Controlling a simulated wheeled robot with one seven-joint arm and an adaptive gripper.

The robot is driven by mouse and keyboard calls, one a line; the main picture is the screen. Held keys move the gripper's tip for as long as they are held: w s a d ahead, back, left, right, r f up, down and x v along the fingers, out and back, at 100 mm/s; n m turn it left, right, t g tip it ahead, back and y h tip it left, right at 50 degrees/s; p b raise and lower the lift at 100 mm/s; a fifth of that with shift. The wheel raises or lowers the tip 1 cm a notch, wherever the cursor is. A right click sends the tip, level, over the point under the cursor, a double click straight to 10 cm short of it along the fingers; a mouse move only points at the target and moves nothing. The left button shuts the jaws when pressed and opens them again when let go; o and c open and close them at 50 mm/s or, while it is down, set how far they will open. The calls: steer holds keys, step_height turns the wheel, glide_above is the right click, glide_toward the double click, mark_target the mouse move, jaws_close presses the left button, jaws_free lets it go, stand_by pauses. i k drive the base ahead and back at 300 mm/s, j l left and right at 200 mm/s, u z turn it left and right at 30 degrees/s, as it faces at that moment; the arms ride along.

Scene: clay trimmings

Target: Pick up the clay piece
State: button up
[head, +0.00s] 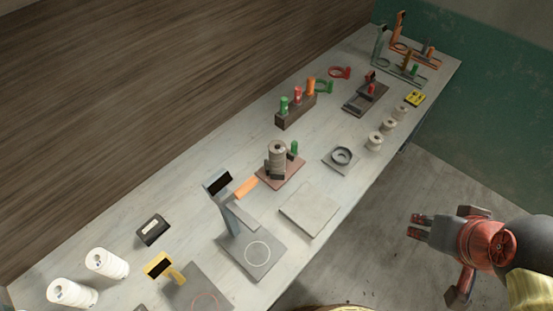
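No piece in view is clearly the clay piece. A flat pale grey slab (310,209) lies on the front part of the bench, but I cannot tell whether it is clay. My gripper (438,261) is at the right of the head view, over the floor and off the bench's front edge. Its dark fingers look spread apart, with nothing seen between them. It is well apart from everything on the bench.
The long pale bench (165,200) runs diagonally along a brown wall. It carries a stand with a square base (262,258), a dark ring on a tray (341,157), several spools (375,140), a block with coloured pegs (296,108) and white cylinders (106,264). Bare floor (380,220) lies in front.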

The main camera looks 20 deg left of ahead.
mark_target(278, 149)
steer(key=i+l+u, duration=0.1)
steer(key=l+u, duration=0.4)
steer(key=u, duration=0.25)
steer(key=i+l+u, duration=0.1)
steer(key=l+u, duration=0.25)
